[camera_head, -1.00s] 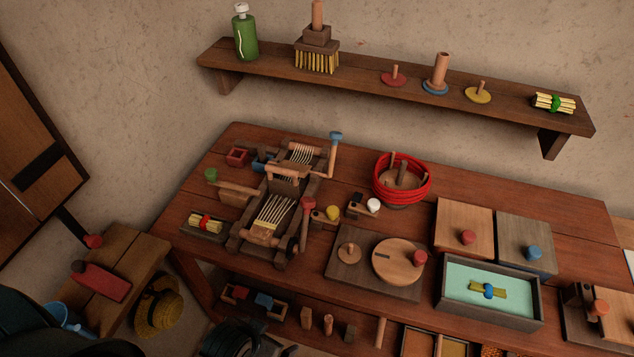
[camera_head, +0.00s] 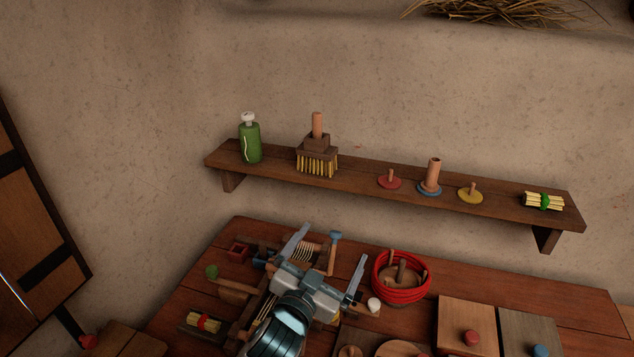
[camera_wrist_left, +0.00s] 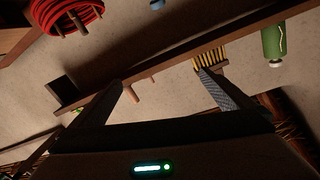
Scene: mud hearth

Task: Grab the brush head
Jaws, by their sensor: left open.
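The brush head (camera_head: 317,160) has a dark wooden block, pale yellow bristles pointing down and an upright wooden handle. It stands on the wall shelf, just right of the green bottle (camera_head: 250,141). My left gripper (camera_head: 330,246) is open and empty, below and in front of the shelf, over the workbench. In the left wrist view the brush's yellow bristles (camera_wrist_left: 209,58) show beyond one finger, apart from it; that finger hides part of the brush. My right gripper is not in view.
The shelf (camera_head: 363,180) also carries small coloured pegged discs and a green-tied bundle (camera_head: 544,201). On the workbench (camera_head: 452,285) below are a wooden loom-like device, a red coil (camera_head: 401,278) and lidded boxes.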

